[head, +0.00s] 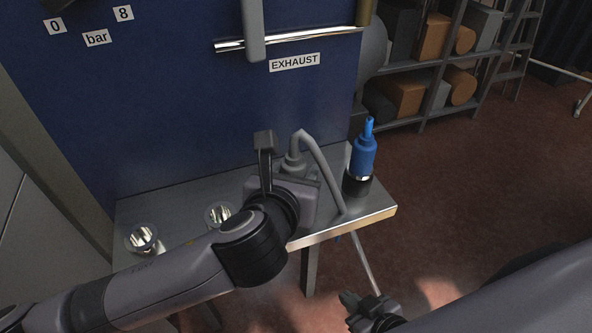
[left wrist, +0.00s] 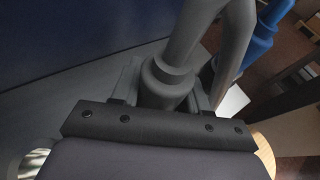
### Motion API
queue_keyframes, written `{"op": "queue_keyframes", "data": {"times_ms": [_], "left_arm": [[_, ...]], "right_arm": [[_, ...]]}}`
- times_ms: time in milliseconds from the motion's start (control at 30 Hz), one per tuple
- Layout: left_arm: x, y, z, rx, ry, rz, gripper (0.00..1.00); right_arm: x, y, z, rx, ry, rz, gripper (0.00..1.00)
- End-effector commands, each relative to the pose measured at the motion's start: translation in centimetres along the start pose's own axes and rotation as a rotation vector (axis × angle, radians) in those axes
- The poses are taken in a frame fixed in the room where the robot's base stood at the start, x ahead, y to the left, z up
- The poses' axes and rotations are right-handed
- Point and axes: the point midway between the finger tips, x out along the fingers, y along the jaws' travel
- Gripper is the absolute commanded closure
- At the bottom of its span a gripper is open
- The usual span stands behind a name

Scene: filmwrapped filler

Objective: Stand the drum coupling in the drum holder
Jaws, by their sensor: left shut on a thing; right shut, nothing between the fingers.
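A grey coupling (head: 292,164) with a bent grey hose stands above the bench; I take it as the drum coupling. My left gripper (head: 302,183) is shut on it. In the left wrist view the coupling (left wrist: 165,85) sits upright between the fingers; its lower end is hidden. Two shiny round cups, a left one (head: 143,239) and a nearer one (head: 217,214), are set in the bench left of the gripper. I cannot tell which is the drum holder. My right gripper (head: 366,305) is shut and empty, low in front of the bench, near the hose.
A blue coupling (head: 364,155) stands upright in a black holder (head: 357,186) at the right end of the metal bench (head: 380,208). A blue panel (head: 170,100) with a metal rail (head: 290,40) rises behind. Shelves (head: 432,70) stand at the back right. The hose hangs over the bench's front edge.

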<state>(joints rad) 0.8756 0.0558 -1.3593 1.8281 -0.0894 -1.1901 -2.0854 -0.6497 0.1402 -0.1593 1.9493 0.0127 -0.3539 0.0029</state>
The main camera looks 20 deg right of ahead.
Motion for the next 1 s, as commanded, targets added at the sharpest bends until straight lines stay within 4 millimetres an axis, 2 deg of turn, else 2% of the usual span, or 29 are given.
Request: {"op": "queue_keyframes", "data": {"times_ms": [100,133,200,667,833,1000], "left_arm": [[0.0,0.0,-0.2,0.000,0.004,0.000,0.91],[0.0,0.0,-0.2,0.000,0.004,0.000,0.46],[0.0,0.0,-0.2,0.000,0.005,0.000,0.26],[-0.1,0.0,0.1,0.000,0.003,0.000,0.26],[-0.9,-0.1,2.3,0.000,-0.001,-0.002,0.26],[-2.5,-0.1,6.1,0.002,-0.004,-0.002,0.26]], "right_arm": [[0.0,0.0,0.0,0.000,0.000,0.000,1.00],[0.0,0.0,0.0,0.000,0.000,0.000,1.00],[0.0,0.0,0.0,0.000,0.000,0.000,1.00],[0.0,0.0,0.0,0.000,0.000,0.000,1.00],[-0.1,0.0,-0.2,0.000,0.000,0.000,1.00],[-0.3,0.0,-0.5,0.000,0.000,0.000,1.00]]}}
